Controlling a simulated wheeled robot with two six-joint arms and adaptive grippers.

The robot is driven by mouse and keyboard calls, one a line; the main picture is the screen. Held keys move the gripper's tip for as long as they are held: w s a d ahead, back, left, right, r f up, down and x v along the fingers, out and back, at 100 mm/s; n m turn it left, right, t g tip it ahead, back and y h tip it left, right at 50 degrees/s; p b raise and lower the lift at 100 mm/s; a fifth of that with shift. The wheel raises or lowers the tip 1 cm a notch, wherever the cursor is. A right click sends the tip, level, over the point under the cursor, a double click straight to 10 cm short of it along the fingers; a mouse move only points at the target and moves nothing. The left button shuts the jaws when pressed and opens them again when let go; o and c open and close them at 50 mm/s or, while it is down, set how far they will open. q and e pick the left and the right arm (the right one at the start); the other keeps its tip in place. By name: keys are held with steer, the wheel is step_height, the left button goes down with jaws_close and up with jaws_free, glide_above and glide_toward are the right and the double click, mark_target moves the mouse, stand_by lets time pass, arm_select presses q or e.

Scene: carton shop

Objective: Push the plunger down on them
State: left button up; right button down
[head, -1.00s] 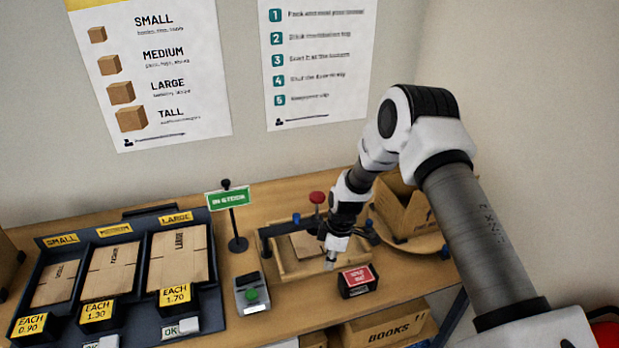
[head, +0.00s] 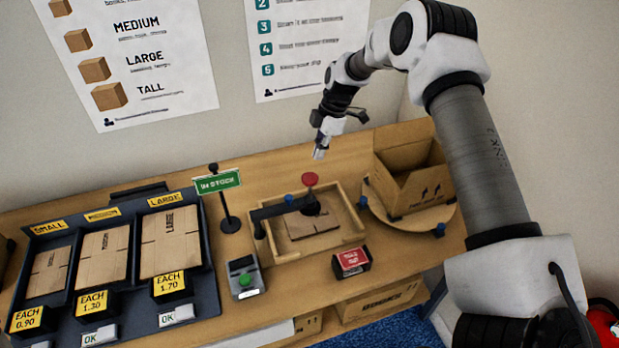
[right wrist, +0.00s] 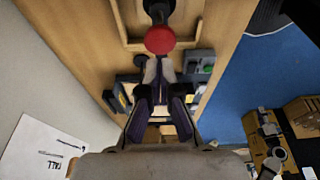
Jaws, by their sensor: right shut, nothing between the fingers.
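The plunger's red knob (head: 310,179) stands up on a dark post over the wooden tray (head: 262,247). A flat brown cardboard piece (head: 312,224) lies in the tray under the plunger's dark arm (head: 278,210). My right gripper (head: 319,153) is shut and empty, pointing down just above and beside the red knob in the head view. In the right wrist view the red knob (right wrist: 160,40) shows just beyond my fingertips (right wrist: 160,72); I cannot tell whether they touch. My left gripper is not in view.
An open carton (head: 409,175) stands on a round wooden board (head: 446,216) right of the tray. A red-labelled box (head: 351,262), a small device with a green button (head: 244,278) and an "in stock" sign (head: 218,183) stand near the tray. A dark rack (head: 122,198) of flat cartons is left.

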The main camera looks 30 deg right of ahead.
mark_target(311, 177)
steer(key=b+x, duration=0.3)
steer(key=x, duration=0.3)
steer(key=shift+f, duration=0.2)
steer(key=shift+w+f, duration=0.1)
steer(key=shift+f, duration=0.15)
steer(key=shift+r, duration=0.1)
